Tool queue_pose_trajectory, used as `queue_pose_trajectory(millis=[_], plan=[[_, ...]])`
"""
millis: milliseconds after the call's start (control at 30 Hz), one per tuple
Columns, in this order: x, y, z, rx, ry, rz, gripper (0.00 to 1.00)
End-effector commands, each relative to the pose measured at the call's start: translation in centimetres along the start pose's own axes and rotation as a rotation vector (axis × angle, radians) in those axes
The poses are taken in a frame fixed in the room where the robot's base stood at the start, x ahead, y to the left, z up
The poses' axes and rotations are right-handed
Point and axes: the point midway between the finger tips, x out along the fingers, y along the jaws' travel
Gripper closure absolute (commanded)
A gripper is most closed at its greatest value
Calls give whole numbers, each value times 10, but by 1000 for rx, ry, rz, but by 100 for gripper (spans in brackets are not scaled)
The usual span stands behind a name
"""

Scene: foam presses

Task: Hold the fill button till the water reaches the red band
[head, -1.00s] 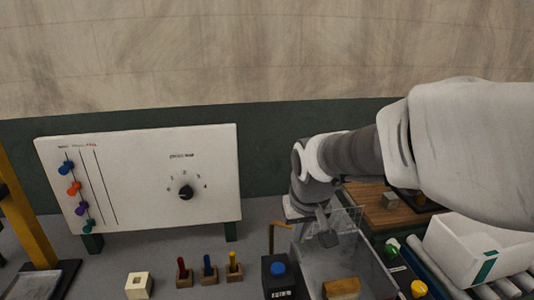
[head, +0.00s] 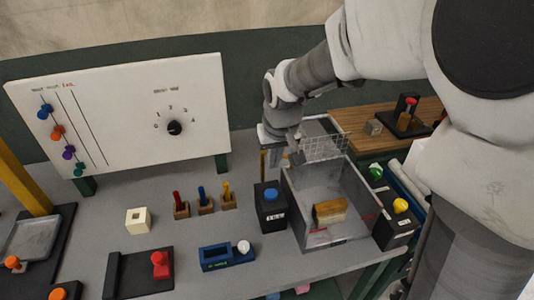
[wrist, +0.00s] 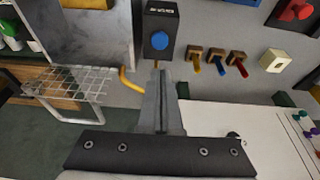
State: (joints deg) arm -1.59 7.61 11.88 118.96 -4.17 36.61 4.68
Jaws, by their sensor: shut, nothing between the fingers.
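The blue fill button (head: 270,194) sits on top of a black box (head: 272,217) whose label is too blurred to read. The button also shows in the wrist view (wrist: 159,40), just beyond my fingertips. Beside the box stands a grey, open tank (head: 295,207) with a wooden block (head: 329,211) inside. Short red marks (head: 318,230) show low on its walls; I cannot make out a water level. My gripper (head: 297,157) is shut and empty, behind the button box near the tank's back left corner. Its closed fingers (wrist: 160,75) are apart from the button.
A yellow bent pipe (wrist: 130,82) and a wire basket (head: 325,146) are close to my gripper. A white panel (head: 120,115) stands at the back left. Red, blue and yellow pegs (head: 202,196) stand left of the box. A black box with a yellow button (head: 400,206) is right of the tank.

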Motion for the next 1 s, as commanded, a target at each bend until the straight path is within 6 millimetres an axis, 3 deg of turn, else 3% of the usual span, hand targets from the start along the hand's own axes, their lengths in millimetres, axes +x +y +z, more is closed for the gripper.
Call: queue_pose_trajectory(millis=[300, 600, 800, 1000], plan=[[61, 0, 2, -1, -6, -1, 100], [110, 0, 8, 0, -4, -1, 100], [124, 0, 11, -1, -1, 0, 100], [126, 1, 11, 0, 0, 0, 100]])
